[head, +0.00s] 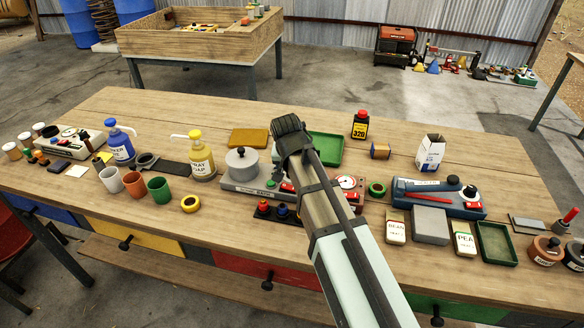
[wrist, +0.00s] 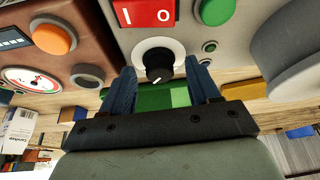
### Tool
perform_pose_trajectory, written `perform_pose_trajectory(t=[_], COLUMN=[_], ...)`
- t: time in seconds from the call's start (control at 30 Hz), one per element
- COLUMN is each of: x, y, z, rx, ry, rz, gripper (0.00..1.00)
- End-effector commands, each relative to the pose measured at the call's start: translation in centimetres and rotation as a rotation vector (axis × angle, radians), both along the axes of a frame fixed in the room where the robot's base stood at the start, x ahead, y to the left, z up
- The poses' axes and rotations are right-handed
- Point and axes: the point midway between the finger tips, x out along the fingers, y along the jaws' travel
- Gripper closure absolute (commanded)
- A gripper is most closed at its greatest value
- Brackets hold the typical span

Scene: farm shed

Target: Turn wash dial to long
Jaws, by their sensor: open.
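A black dial (wrist: 160,65) with a pale pointer mark sits on a white round plate on a grey panel (wrist: 228,50) in the wrist view. The mark points down in that view; no setting words are readable. My gripper's two blue fingers (wrist: 161,88) stand open, one on each side of the dial. I cannot tell whether either finger touches it. In the head view my gripper (head: 289,140) reaches over the grey machine (head: 240,188) with a lidded drum (head: 242,163), and my arm hides the dial.
Beside the dial are a red I/O switch (wrist: 148,12), a green button (wrist: 215,10) and a small green light (wrist: 209,46). A brown unit with a gauge (wrist: 30,78) stands close by. Soap bottles (head: 201,160), cups (head: 134,184) and a green tray (head: 326,146) crowd the bench.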

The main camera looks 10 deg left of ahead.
Motion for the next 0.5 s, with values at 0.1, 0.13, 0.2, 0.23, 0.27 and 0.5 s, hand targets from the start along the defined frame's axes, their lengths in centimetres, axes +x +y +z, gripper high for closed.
perform_pose_trajectory(t=[0.1,0.13,0.2,0.23,0.27,0.5], x=[-0.1,-0.1,-0.3,-0.4,-0.5,-1.8], y=[0.0,0.0,0.0,0.0,0.0,-0.1], z=[0.2,0.3,0.7,1.0,1.3,4.5], rx=[0.0,0.001,0.001,0.001,0.001,0.001], ry=[-0.001,-0.001,-0.002,-0.002,-0.003,-0.003], rz=[0.0,0.0,0.0,0.0,0.0,0.001], gripper=[0.39,0.39,0.39,0.39,0.39,0.39])
